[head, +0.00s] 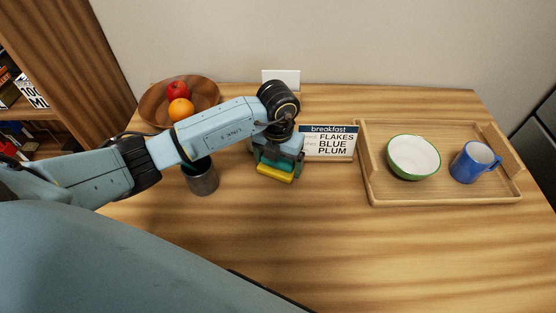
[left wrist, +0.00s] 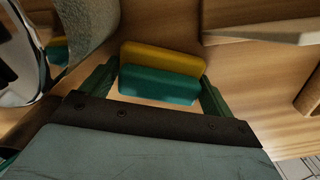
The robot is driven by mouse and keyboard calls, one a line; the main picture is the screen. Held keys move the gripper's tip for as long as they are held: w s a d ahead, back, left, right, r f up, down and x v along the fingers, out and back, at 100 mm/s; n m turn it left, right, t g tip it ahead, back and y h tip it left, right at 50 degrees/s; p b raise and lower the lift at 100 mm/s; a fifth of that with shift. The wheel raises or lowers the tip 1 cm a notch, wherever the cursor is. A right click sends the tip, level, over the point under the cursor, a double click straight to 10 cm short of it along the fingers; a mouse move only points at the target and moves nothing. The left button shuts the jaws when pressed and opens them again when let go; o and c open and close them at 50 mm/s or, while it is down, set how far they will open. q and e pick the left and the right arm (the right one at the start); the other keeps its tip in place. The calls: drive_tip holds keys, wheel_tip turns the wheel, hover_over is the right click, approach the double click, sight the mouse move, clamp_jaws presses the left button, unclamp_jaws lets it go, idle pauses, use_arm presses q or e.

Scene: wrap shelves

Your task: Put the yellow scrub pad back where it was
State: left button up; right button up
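The yellow scrub pad (head: 275,174) shows just under my left gripper (head: 278,160) in the head view. In the left wrist view the yellow pad (left wrist: 160,57) lies directly against a teal block or layer (left wrist: 158,86); I cannot tell if they are one piece. My left gripper's fingers (left wrist: 158,80) stand close at both ends of the teal part, with the yellow part beyond. Whether they press on it is not clear. The gripper hides the pad's far side in the head view. My right gripper is not in view.
A metal can (head: 202,179) stands close to the left of the gripper. A fruit bowl (head: 150,103) is behind my arm. A breakfast sign (head: 328,142) stands just right. A wooden tray (head: 440,198) holds a green bowl (head: 413,157) and blue mug (head: 472,163). The front table is clear.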

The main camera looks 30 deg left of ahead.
use_arm(q)
drive_tip(key=shift+o, duration=1)
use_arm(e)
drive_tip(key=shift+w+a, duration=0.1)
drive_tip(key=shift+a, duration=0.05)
use_arm(q)
drive_tip(key=shift+r, duration=0.1)
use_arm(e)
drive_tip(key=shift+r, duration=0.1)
use_arm(q)
drive_tip(key=shift+r, duration=0.3)
wheel_tip(320, 180, up, 12)
drive_tip(key=p, duration=0.2)
drive_tip(key=shift+f, duration=0.2)
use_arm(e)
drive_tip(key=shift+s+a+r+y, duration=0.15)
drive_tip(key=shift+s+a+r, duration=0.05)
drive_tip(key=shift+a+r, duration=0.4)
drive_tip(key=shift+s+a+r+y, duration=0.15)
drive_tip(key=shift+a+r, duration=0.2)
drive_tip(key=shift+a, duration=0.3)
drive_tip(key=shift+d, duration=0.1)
